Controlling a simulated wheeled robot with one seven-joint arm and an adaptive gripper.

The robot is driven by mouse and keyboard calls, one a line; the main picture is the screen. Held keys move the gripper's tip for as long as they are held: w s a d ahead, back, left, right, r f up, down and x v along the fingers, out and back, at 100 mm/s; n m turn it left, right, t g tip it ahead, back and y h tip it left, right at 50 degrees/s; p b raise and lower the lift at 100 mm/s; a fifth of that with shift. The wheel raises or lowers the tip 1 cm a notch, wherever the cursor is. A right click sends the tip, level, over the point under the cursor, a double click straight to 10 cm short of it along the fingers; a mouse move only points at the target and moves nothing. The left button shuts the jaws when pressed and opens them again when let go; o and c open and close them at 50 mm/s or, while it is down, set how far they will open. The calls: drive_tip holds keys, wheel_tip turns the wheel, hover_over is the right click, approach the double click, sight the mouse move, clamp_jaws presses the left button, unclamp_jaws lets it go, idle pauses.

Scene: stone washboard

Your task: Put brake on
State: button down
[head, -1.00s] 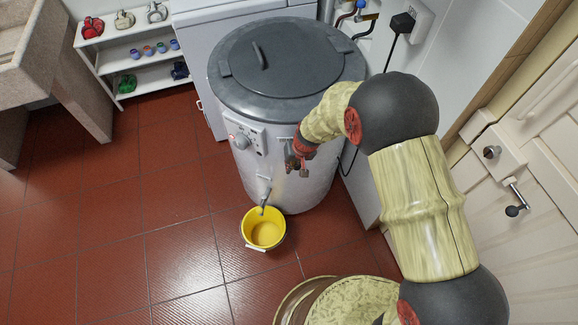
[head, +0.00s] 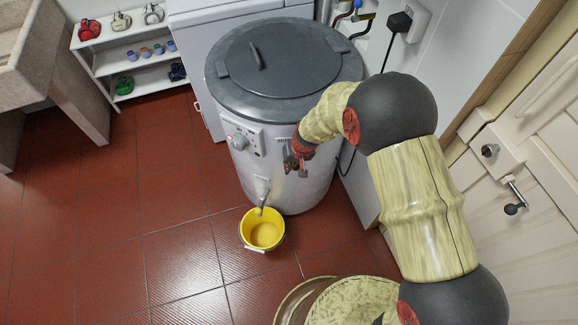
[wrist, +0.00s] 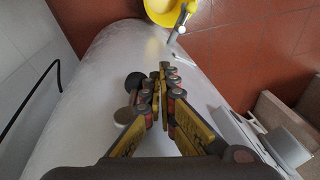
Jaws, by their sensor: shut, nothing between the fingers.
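The spin-dryer-like machine (head: 300,180) is a pale round drum with a dark lid (head: 285,60). Its front panel (head: 243,137) carries a dial and small controls; the panel partly shows at the right of the wrist view (wrist: 285,145). A black round knob (wrist: 135,81) stands on the drum wall in the wrist view, left of my fingers, with a pale round piece (wrist: 124,116) below it. I cannot tell which part is the brake. My gripper (head: 290,164) is shut and empty, in front of the drum wall right of the panel; it also shows in the wrist view (wrist: 163,72).
A yellow bucket (head: 262,232) stands on the red floor under the drum's spout (head: 262,200). A white appliance (head: 195,60) stands behind, shelves (head: 130,55) at the back left. A cable (head: 384,55) hangs at the right wall. Floor at the left is clear.

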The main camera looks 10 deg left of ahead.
idle(0.8)
drive_tip(key=s+a+r+p, duration=0.5)
drive_tip(key=s+a+r, duration=0.1)
drive_tip(key=r, duration=0.3)
drive_tip(key=shift+s+a+r+p, duration=0.15)
drive_tip(key=shift+a+r+p, duration=0.25)
drive_tip(key=shift+a, duration=0.5)
drive_tip(key=s+d+g+h, duration=0.1)
drive_tip(key=s+d+g, duration=0.1)
drive_tip(key=s+d, duration=0.4)
drive_tip(key=s+d+r+m+t, duration=0.1)
drive_tip(key=s+d+r+t, duration=0.1)
drive_tip(key=d+r, duration=0.8)
drive_tip(key=s+d+r+m+t+h, duration=0.1)
drive_tip(key=s+d+r, duration=0.4)
drive_tip(key=d+r, duration=0.6)
drive_tip(key=s+d+r+m+t, duration=0.2)
drive_tip(key=s+d+r+t, duration=0.1)
drive_tip(key=d+r, duration=0.7)
wheel_tip(320, 180, up, 4)
drive_tip(key=shift+s+d+r+m+h, duration=0.2)
drive_tip(key=shift+s+d+m+h, duration=0.15)
drive_tip(key=shift+s, duration=0.2)
